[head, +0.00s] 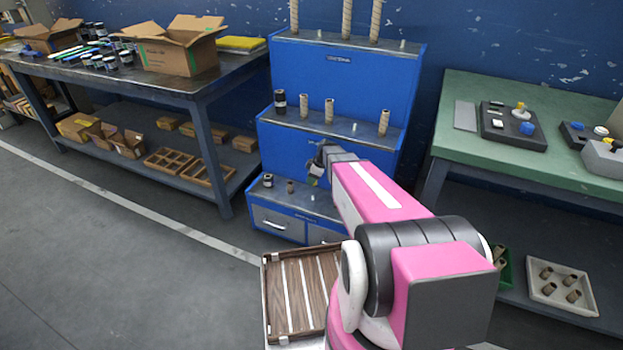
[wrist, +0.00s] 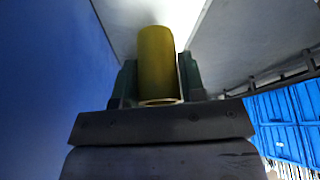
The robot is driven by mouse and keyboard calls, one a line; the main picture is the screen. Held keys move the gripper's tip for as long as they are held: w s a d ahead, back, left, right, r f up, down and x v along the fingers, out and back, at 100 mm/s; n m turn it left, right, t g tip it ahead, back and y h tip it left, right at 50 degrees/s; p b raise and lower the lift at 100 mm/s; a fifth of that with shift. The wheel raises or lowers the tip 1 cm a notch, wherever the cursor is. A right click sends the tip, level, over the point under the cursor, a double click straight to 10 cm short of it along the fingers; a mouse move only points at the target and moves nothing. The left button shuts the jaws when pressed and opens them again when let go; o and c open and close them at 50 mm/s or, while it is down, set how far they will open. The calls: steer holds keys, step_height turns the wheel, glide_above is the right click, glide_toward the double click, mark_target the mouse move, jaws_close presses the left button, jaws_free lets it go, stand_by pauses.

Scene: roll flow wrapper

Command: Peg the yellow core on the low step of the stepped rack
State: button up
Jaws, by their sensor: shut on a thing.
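The yellow core (wrist: 158,62) is a plain cylinder between the two dark green fingers of my gripper (wrist: 157,80) in the wrist view. My gripper is shut on it. In the head view my gripper (head: 318,166) is in front of the blue stepped rack (head: 330,85), above its low step (head: 307,201). My pink arm hides the right part of this step.
The middle step holds a black roll (head: 280,101), several brown cores and a bare peg (head: 354,127). Tall tubes stand on the top step. A dark workbench (head: 150,85) is at left, a green-topped table (head: 480,163) at right. Grey floor (head: 110,260) is open at left.

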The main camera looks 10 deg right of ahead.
steer(key=shift+f, duration=2.55)
steer(key=shift+f, duration=2.15)
steer(key=o, duration=1.5)
steer(key=shift+r, duration=0.1)
steer(key=shift+r, duration=3.9)
steer(key=shift+s, duration=0.1)
